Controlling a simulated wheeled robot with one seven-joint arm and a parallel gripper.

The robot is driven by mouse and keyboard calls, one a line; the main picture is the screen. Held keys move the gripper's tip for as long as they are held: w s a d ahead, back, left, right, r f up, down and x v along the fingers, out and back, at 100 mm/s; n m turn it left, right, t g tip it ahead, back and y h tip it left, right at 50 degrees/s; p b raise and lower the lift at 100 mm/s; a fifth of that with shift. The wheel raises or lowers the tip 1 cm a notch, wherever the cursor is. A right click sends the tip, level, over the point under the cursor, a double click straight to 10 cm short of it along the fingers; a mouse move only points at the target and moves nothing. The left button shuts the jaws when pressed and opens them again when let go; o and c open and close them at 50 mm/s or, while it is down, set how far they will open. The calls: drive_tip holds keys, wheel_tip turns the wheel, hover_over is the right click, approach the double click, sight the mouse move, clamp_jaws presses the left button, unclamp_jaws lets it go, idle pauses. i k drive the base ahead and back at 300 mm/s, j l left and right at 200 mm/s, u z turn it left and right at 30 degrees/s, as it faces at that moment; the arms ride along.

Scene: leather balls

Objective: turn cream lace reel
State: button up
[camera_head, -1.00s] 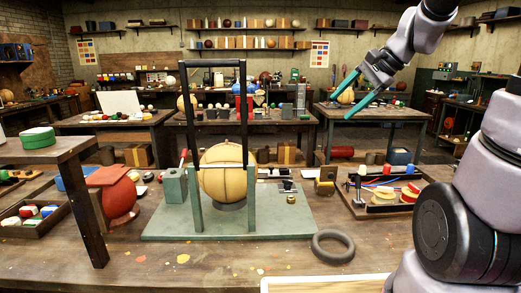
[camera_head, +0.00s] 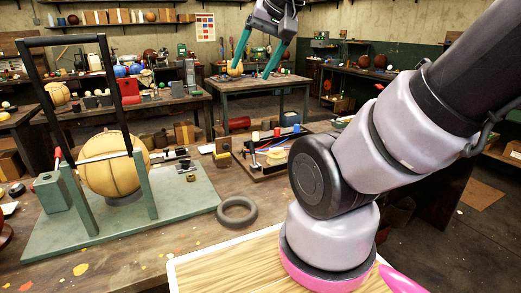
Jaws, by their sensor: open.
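My gripper (camera_head: 252,70) is in the upper middle of the head view, with its two teal fingers apart and nothing between them. It is raised above the bench, well apart from the things on it. A tray (camera_head: 262,174) behind the dark ring holds small pieces, including a cream disc-like piece (camera_head: 276,154). I cannot tell whether this piece is the cream lace reel; no reel shows clearly elsewhere. A large cream ball (camera_head: 112,165) sits in a green stand with a black upright frame (camera_head: 103,50) at the left.
A dark ring (camera_head: 237,211) lies on the bench in front of the tray. A green base plate (camera_head: 180,205) carries the stand. A pale wooden board (camera_head: 225,268) lies at the front edge beside my arm. Bare bench shows between the plate and the board.

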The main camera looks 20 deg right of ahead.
sight(275, 155)
drive_tip(key=i+l, duration=0.1)
drive_tip(key=l, duration=0.65)
drive_tip(key=i+l, duration=0.1)
drive_tip(key=l, duration=0.7)
drive_tip(key=u, duration=0.05)
